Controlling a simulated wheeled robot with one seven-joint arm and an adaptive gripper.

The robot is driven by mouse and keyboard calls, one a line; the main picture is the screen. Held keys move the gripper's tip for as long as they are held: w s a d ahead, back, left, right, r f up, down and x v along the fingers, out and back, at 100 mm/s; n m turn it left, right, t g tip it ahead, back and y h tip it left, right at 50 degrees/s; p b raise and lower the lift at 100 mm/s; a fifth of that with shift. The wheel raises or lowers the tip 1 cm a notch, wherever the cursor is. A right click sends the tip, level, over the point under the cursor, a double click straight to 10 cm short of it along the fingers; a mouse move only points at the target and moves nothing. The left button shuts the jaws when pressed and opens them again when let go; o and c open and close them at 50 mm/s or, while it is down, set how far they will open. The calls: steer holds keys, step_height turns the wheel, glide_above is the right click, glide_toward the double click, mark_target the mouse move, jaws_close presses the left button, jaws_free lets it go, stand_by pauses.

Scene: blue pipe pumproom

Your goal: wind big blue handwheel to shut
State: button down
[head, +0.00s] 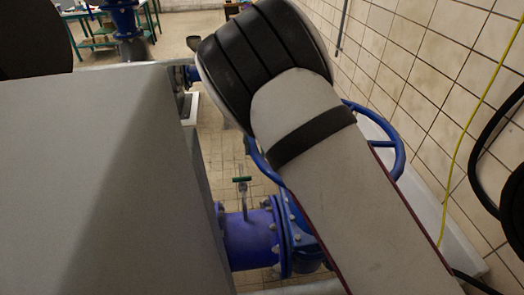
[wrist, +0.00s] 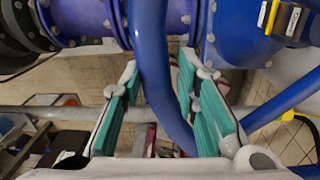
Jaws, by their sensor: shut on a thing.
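The big blue handwheel (head: 400,154) is partly hidden behind my arm in the head view. Its rim shows to the right of the arm and a little to the left. In the wrist view the curved blue rim (wrist: 150,60) runs between the two teal-padded fingers of my gripper (wrist: 159,68). The gripper is shut on the rim. A blue spoke (wrist: 285,102) runs off to the right. In the head view my gripper is hidden behind my own arm.
A blue flanged pipe (head: 250,238) with a small green-handled valve (head: 241,180) lies below the wheel. A tiled wall (head: 425,75) stands close on the right, with a yellow cable (head: 473,125). Green tables (head: 95,42) stand far back left; tiled floor is open before them.

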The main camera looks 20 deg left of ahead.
steer(key=shift+w+a+f, duration=0.1)
steer(key=shift+a, duration=0.5)
steer(key=c, duration=1.3)
jaws_free()
steer(key=shift+c, duration=0.2)
steer(key=shift+w+d, duration=0.15)
step_height(320, 180, up, 12)
steer(key=shift+d, duration=0.35)
steer(key=shift+w, duration=0.1)
steer(key=shift+c, duration=0.3)
